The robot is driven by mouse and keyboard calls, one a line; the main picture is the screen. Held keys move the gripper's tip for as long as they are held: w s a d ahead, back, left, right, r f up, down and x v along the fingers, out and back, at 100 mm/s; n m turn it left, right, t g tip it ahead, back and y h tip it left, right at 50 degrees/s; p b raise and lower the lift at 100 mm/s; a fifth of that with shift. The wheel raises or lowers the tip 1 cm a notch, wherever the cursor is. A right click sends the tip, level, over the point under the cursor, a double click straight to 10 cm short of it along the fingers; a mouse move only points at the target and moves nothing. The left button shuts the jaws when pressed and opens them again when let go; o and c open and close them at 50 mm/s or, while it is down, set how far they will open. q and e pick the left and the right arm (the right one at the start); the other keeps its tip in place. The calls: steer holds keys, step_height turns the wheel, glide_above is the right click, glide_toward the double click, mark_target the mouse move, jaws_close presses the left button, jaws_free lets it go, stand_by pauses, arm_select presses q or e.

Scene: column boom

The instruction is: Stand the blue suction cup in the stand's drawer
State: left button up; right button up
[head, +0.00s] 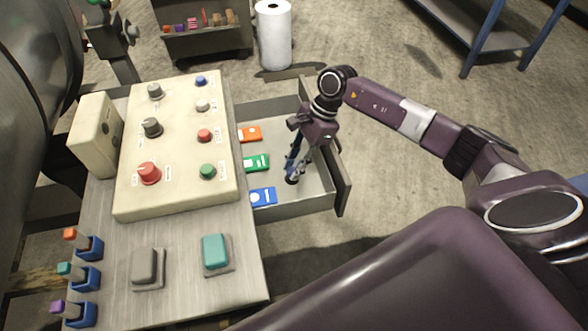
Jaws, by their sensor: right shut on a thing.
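The stand's drawer (300,208) is pulled open on the right side of the stand (190,275). My right gripper (293,170) points down inside the drawer's outline, near its front panel. It is shut on the blue suction cup (291,160), which shows as a narrow blue strip with a dark lower end. The fingers hide much of the cup, and I cannot tell whether its lower end touches the drawer floor. My left gripper is not in view.
Orange (249,134), green (256,163) and blue (263,197) flat packs lie along the drawer's left side. A cream control box (178,150) with several knobs stands on the stand. A white roll (274,35) and a shelf cart (200,42) are behind.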

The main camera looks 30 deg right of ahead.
step_height(320, 180, down, 2)
steer(key=shift+f, duration=0.2)
steer(key=shift+f, duration=0.15)
steer(key=o, duration=1.1)
steer(key=shift+c, duration=0.2)
